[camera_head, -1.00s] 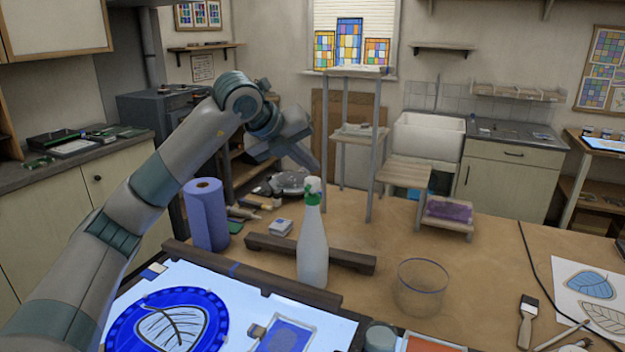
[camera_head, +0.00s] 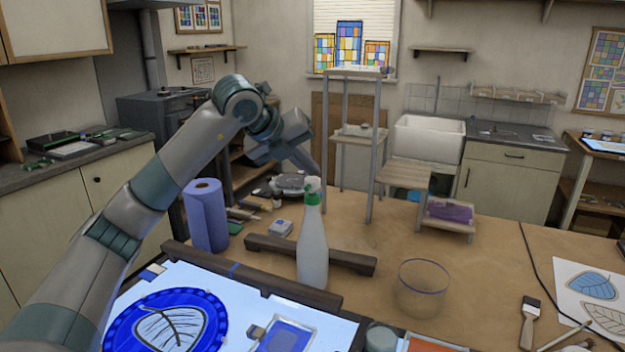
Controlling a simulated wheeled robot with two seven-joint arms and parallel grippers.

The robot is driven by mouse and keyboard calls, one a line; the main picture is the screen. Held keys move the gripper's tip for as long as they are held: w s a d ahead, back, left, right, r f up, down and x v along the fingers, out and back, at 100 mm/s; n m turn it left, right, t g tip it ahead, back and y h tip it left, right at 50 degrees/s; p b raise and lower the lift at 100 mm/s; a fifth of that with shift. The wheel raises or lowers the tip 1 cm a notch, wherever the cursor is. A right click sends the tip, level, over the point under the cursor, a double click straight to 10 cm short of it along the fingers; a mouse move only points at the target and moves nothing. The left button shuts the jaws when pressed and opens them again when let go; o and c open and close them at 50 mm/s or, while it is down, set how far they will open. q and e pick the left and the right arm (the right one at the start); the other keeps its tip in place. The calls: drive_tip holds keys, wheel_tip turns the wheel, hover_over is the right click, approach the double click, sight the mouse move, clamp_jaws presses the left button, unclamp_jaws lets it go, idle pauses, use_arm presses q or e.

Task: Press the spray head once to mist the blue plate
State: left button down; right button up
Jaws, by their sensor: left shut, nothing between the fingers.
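The spray bottle (camera_head: 312,245) stands upright on the table, with a white body and a green and white spray head (camera_head: 312,189). The blue plate (camera_head: 118,328), round with a leaf shape on it, lies on the lit white panel at the lower left. My left gripper (camera_head: 317,170) is shut and empty. It points down and to the right, and its tips appear just above the spray head. I cannot tell whether they touch it. My right gripper is not in view.
A blue paper roll (camera_head: 205,215) stands left of the bottle. A dark wooden bar (camera_head: 350,262) lies beside the bottle. A clear glass bowl (camera_head: 422,288) is to its right. A brush (camera_head: 528,322) and leaf drawings (camera_head: 592,284) lie at the right.

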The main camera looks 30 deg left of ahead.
sight(308, 181)
use_arm(q)
drive_tip(key=shift+f+b, duration=0.5)
drive_tip(key=shift+f, duration=0.15)
idle(0.5)
drive_tip(key=shift+r, duration=0.1)
idle(0.3)
drive_tip(key=shift+r+p, duration=0.65)
drive_tip(key=shift+r, duration=0.45)
drive_tip(key=shift+r+p, duration=1.55)
drive_tip(key=shift+r, duration=0.95)
drive_tip(key=shift+f, duration=0.1)
